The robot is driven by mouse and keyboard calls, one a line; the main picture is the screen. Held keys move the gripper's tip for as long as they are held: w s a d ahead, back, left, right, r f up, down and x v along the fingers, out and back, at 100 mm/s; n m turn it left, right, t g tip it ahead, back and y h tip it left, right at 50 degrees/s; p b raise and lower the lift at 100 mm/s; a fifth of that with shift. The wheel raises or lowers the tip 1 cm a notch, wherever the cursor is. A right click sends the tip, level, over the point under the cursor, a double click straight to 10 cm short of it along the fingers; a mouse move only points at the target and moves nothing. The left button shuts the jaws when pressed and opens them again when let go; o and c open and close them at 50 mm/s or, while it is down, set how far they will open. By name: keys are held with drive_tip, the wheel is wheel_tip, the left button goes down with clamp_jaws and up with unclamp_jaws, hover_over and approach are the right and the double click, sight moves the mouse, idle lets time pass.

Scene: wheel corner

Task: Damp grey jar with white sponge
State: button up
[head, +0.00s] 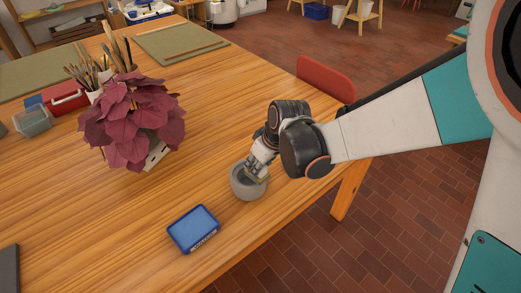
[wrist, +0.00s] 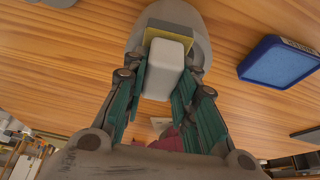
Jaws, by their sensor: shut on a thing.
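The grey jar (head: 246,189) stands upright on the wooden table near its front edge. In the wrist view its grey rim (wrist: 198,22) curves behind the sponge. The sponge (wrist: 167,68) is a white block with a yellow layer at its far end. My gripper (head: 259,171) points down at the jar's mouth. In the wrist view my gripper (wrist: 163,85) has its fingers on both sides of the sponge, shut on it. The yellow end overlaps the jar's opening; I cannot tell whether it touches the jar. In the head view the fingers mostly hide the sponge.
A blue box with a lighter blue top (head: 193,228) lies left of the jar, towards the front. A red-leaved plant (head: 133,120) stands further left, with brushes (head: 88,75) and a red box (head: 68,98) behind.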

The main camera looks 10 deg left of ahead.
sight(242, 170)
drive_tip(key=shift+w+d, duration=0.2)
drive_tip(key=shift+w, duration=0.3)
drive_tip(key=shift+w+a, duration=0.3)
drive_tip(key=shift+w, duration=0.25)
drive_tip(key=shift+w+a, duration=0.3)
drive_tip(key=shift+w, duration=0.25)
drive_tip(key=shift+w+a, duration=0.2)
drive_tip(key=shift+a, duration=0.4)
drive_tip(key=shift+w+a, duration=0.2)
drive_tip(key=shift+a, duration=0.4)
drive_tip(key=shift+s+a, duration=0.1)
drive_tip(key=shift+s+a+f, duration=0.1)
drive_tip(key=shift+s+a, duration=0.2)
drive_tip(key=shift+a, duration=0.2)
drive_tip(key=shift+s+a+f, duration=0.1)
drive_tip(key=shift+s+a, duration=0.15)
drive_tip(key=shift+a, duration=0.25)
drive_tip(key=shift+s+r, duration=0.1)
drive_tip(key=shift+s, duration=0.05)
